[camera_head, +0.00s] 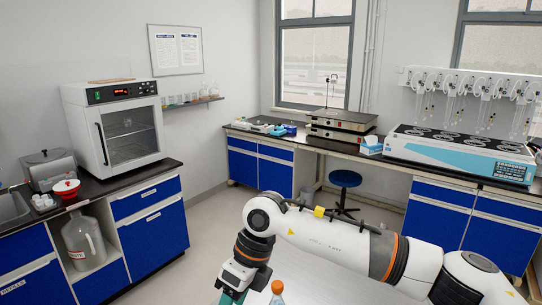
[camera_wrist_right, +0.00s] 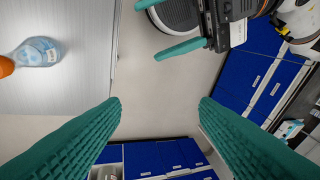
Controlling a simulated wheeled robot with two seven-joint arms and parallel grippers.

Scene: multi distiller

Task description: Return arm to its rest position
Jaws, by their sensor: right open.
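My right arm comes in from the right in the head view and bends down, with the right gripper (camera_head: 232,298) partly cut off by the bottom edge. In the right wrist view the teal fingers of the right gripper (camera_wrist_right: 160,103) are wide apart, with nothing between them. My left gripper (camera_wrist_right: 165,27) shows at the top of the wrist view, its two teal fingers apart and empty. It does not show in the head view. A clear bottle with an orange cap (camera_head: 277,288) is beside the right gripper in the head view; the bottle (camera_wrist_right: 40,52) is at the wrist view's left.
A pale table (camera_head: 325,285) lies under the right arm; its edge (camera_wrist_right: 113,60) shows in the wrist view. Blue cabinets (camera_head: 155,235) line the left wall, carrying a white oven (camera_head: 80,125). A blue stool (camera_head: 345,179) stands behind. Open floor (camera_head: 215,220) lies between.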

